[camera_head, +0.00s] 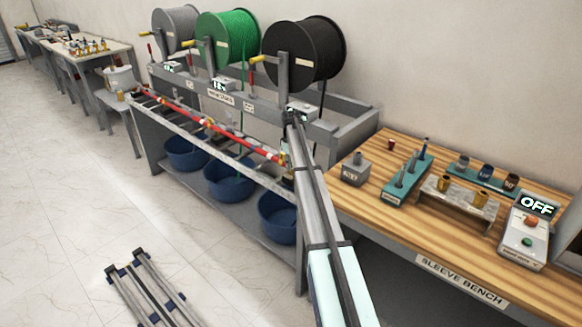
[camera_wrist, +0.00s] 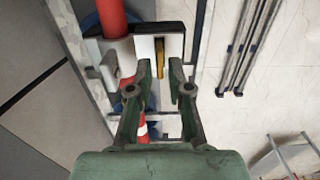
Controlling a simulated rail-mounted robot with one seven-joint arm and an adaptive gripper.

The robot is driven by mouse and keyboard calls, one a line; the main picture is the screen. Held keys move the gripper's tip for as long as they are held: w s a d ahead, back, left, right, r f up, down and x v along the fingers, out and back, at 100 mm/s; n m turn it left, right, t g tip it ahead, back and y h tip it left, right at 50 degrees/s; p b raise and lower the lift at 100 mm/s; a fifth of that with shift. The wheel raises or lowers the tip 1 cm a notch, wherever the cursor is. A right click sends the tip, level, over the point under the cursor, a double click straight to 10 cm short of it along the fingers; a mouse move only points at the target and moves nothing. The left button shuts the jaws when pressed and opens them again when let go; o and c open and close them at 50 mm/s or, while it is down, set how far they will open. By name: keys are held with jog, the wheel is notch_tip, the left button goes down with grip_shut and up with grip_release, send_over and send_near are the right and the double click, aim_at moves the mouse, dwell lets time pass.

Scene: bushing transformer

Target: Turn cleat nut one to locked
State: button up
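A red and white bar (camera_head: 225,131) runs along the front of the reel stand, and part of it shows as a red tube (camera_wrist: 112,18) in the wrist view. A cleat with a white plate and black sides (camera_wrist: 146,45) sits beside the tube. A narrow yellow part (camera_wrist: 159,58), perhaps the cleat nut, stands upright in it; no number or lock mark is readable. My gripper (camera_wrist: 160,72) is open, its two fingertips apart just below the yellow part. No contact is clear. In the head view the fingertips are not clearly distinguishable near the bar's right end.
Grey, green and black reels (camera_head: 303,50) stand above the rail. Blue tubs (camera_head: 278,218) sit on the shelf below. The sleeve bench (camera_head: 365,208) with holders and an OFF box (camera_head: 525,230) is at right. A metal frame (camera_head: 145,290) lies on the otherwise open floor.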

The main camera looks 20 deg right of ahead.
jog(key=shift+f, duration=1.3)
grip_shut()
